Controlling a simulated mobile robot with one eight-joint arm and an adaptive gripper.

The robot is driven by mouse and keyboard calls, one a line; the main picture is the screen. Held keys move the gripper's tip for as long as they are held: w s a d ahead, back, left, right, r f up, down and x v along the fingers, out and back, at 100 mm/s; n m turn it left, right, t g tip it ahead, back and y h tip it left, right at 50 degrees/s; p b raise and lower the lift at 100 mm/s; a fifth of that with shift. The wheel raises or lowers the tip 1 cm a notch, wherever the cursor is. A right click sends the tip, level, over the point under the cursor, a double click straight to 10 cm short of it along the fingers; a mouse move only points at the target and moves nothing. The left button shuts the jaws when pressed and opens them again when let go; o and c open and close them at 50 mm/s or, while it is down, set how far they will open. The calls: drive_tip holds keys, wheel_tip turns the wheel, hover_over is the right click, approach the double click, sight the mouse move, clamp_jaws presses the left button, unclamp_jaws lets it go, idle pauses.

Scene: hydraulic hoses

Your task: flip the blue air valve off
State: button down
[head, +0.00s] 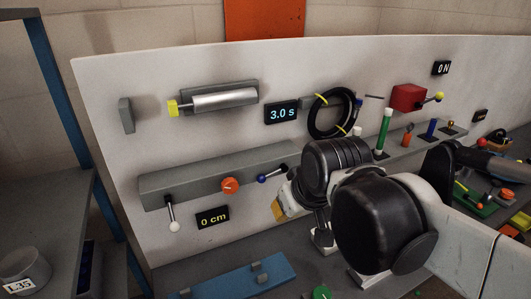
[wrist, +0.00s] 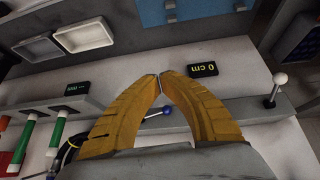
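The blue air valve is a lever with a blue ball (head: 262,179) on the grey rail of the white panel. Its handle slants from the ball up to the right in the head view. The blue ball (wrist: 167,111) also shows in the wrist view, in the gap between my two yellow fingers. My gripper (head: 277,210) is just below and right of the ball in the head view. In the wrist view its fingertips (wrist: 160,75) meet, with nothing seen held. I cannot tell whether a finger touches the lever. My wrist hides the rail's right end.
An orange knob (head: 230,186) and a white-ball lever (head: 173,226) are left of the valve on the rail (head: 190,175). A "0 cm" display (head: 212,217) sits below. A black hose coil (head: 318,118) hangs above my wrist. A blue plate (head: 235,281) lies on the bench.

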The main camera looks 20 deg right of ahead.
drive_tip(key=n+p, duration=0.1)
drive_tip(key=p, duration=0.6)
approach(264, 180)
drive_tip(key=v, duration=0.6)
drive_tip(key=shift+w+a+g, duration=0.15)
drive_tip(key=shift+w+g, duration=0.15)
drive_tip(key=shift+f, duration=0.1)
drive_tip(key=b+x, duration=0.1)
drive_tip(key=x, duration=0.6)
drive_tip(key=b+x, duration=0.2)
drive_tip(key=x, duration=0.4)
drive_tip(key=shift+w+f, duration=0.25)
drive_tip(key=shift+w, duration=0.2)
drive_tip(key=shift+f+n+b, duration=0.1)
drive_tip(key=shift+n+b, duration=0.2)
